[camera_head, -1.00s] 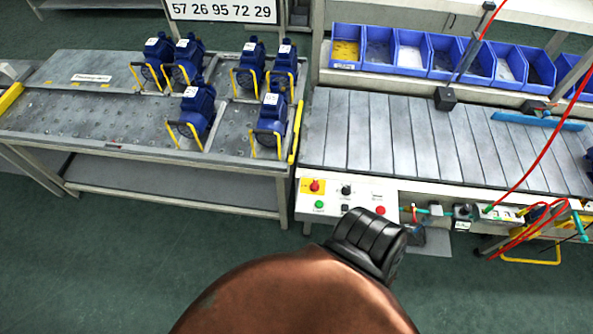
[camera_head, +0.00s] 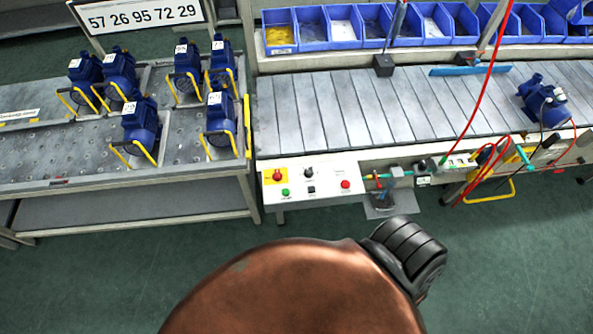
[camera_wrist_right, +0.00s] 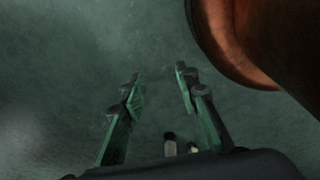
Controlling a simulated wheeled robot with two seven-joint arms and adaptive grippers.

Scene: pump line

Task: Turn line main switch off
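A white control panel (camera_head: 328,187) sits on the front of the conveyor frame in the head view. It carries a red knob (camera_head: 278,175) on a yellow plate, a black knob (camera_head: 309,172), a green button (camera_head: 285,192), a small black control (camera_head: 311,189) and a red button (camera_head: 345,184). Their labels and switch positions are too small to read. My right gripper (camera_wrist_right: 158,92) shows in the right wrist view, its two fingers apart with nothing between them, over green floor. Neither gripper shows in the head view; my left one is out of sight.
A table (camera_head: 140,181) with several blue pumps stands left of the panel. The conveyor (camera_head: 350,105) runs behind it, with blue bins (camera_head: 342,28) beyond and a pump (camera_head: 543,103) at right. Red hoses (camera_head: 489,85) hang at right. Floor before the panel is clear.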

